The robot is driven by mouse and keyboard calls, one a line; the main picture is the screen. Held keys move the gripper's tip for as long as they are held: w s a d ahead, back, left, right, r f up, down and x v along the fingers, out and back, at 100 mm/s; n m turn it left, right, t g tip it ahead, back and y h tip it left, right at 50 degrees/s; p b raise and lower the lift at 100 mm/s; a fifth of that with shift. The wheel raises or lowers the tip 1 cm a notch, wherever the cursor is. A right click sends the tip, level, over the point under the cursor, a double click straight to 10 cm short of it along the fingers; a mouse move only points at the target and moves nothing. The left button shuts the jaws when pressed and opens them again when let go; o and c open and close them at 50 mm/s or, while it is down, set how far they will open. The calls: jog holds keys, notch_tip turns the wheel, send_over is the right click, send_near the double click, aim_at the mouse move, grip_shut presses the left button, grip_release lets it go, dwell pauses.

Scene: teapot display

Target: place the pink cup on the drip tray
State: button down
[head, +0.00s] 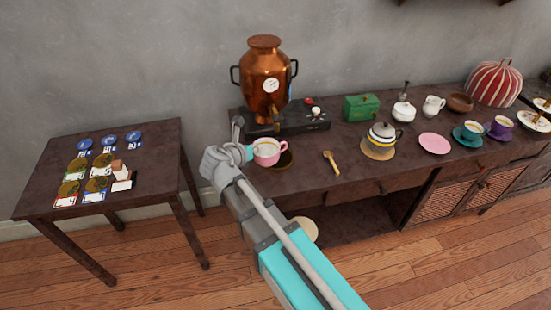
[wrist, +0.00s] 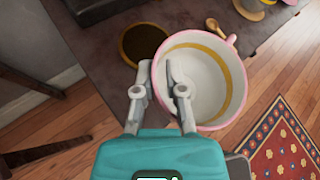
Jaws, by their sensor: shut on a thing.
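The pink cup (head: 267,146) is white inside with a gold band, and its rim and handle are pink. My gripper (head: 247,152) is shut on its wall. In the wrist view my gripper (wrist: 162,88) has one finger inside the cup (wrist: 215,85) and one outside. The drip tray (head: 285,161) appears to be the dark round dish with a gold rim on the counter, partly behind the cup. In the wrist view the drip tray (wrist: 143,42) shows beside the cup, beyond my fingers. The cup appears to be above the counter; its exact height is unclear.
A copper samovar (head: 265,85) stands on a dark base (head: 300,122) behind the cup. A small table (head: 150,150) with cards and tokens stands left.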

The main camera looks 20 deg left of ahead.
jog(key=s+a+f+m+h+b, duration=0.1)
jog(key=s+a+f+b, duration=0.1)
jog(key=a+f+b, duration=0.4)
notch_tip(320, 180, down, 3)
jog(key=shift+a+r+g+b, duration=0.15)
jog(key=shift+a+g+b, duration=0.2)
jog(key=shift+b, duration=0.45)
jog(key=shift+w+a+m+g+h, duration=0.15)
jog(key=shift+w+a+m+h, duration=0.1)
jog(key=shift+a+m+h, duration=0.15)
jog(key=shift+w+a+m+g+h, duration=0.1)
jog(key=shift+w+a+m+h, duration=0.15)
jog(key=shift+a+m, duration=0.2)
jog(key=w+d, duration=0.2)
jog(key=w, duration=0.3)
jog(key=w+d, duration=0.3)
jog(key=w, duration=0.3)
jog(key=w+d, duration=0.2)
jog(key=w, duration=0.3)
jog(key=shift+w+d, duration=0.15)
jog(key=shift+w, duration=0.05)
